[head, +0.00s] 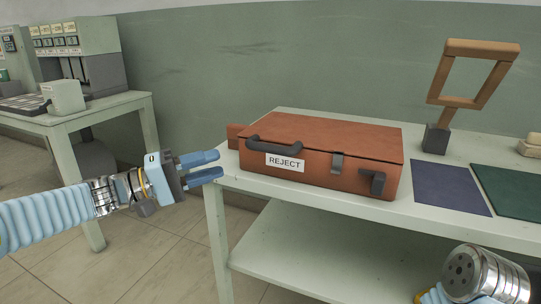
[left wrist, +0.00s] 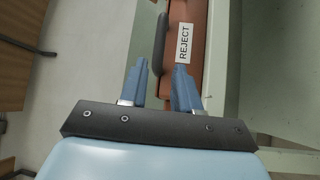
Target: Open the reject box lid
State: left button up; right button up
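The reject box (head: 330,176) is a reddish-brown case with a white REJECT label (head: 285,162), lying on the pale green table. Its lid (head: 335,137) is down. In the left wrist view the open fingers (left wrist: 160,82) are short of the handle (left wrist: 161,42) and label. My right arm shows at the lower right; its fingers are not visible.
A wooden frame on a grey base (head: 436,139) stands right of the box. A blue mat (head: 449,187) and a green mat (head: 508,190) lie on the table (head: 330,202). Another table (head: 80,112) with equipment stands at the back left. The floor between is clear.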

aim_at(263, 151)
pick_arm(q)
jog(key=p+x, duration=0.2)
jog(key=x, duration=1.1)
jog(key=shift+d+r, duration=0.1)
jog(key=shift+d, duration=0.05)
jog(key=shift+c, duration=0.3)
grip_shut()
